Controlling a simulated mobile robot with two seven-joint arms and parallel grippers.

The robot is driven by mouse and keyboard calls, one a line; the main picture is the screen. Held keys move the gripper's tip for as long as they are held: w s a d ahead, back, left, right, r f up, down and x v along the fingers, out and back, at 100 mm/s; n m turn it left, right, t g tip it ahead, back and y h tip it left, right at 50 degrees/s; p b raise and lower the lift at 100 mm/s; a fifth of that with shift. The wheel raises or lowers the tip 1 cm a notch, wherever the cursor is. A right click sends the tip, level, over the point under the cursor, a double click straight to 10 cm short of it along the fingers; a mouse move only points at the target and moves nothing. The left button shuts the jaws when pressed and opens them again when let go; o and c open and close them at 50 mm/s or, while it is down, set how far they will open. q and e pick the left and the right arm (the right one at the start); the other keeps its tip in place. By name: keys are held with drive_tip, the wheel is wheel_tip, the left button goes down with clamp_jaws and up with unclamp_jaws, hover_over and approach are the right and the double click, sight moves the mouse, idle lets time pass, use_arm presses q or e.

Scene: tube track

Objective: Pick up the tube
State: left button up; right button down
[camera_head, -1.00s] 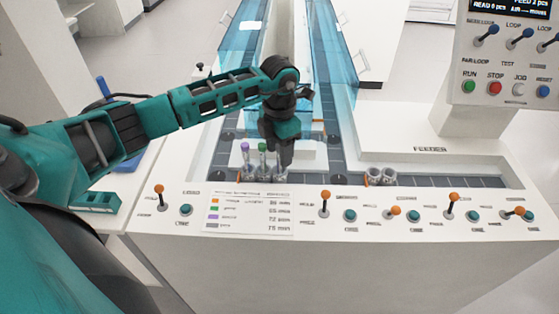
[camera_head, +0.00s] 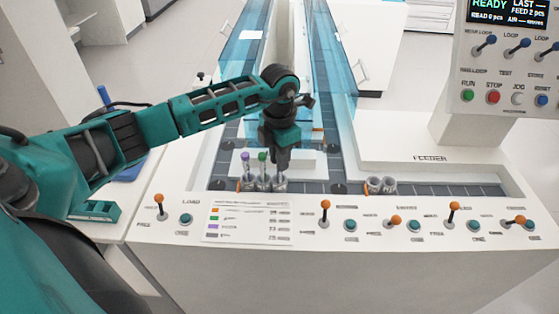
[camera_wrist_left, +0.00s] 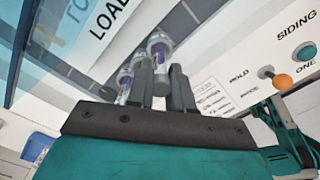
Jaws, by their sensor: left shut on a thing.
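My left gripper (camera_head: 281,168) is over the rightmost of a short row of clear tubes in the feeder track. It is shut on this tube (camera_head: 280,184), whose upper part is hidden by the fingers. In the left wrist view, the held tube (camera_wrist_left: 158,48) shows between the two dark fingers (camera_wrist_left: 160,85). Beside it stand a purple-capped tube (camera_head: 245,163) and a green-capped tube (camera_head: 262,163), both upright. I cannot tell whether the held tube is lifted. My right gripper is not in view.
Two clear open holders (camera_head: 380,185) stand on the track to the right. Orange-knobbed levers, such as one lever (camera_head: 325,212), and teal buttons line the white front panel (camera_head: 330,255). Blue transparent walls (camera_head: 240,75) flank the track behind. A control post (camera_head: 505,75) stands at the right.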

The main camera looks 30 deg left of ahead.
use_arm(q)
wheel_tip(320, 180, up, 20)
drive_tip(key=p, duration=0.1)
drive_tip(key=shift+f, duration=0.2)
idle(0.3)
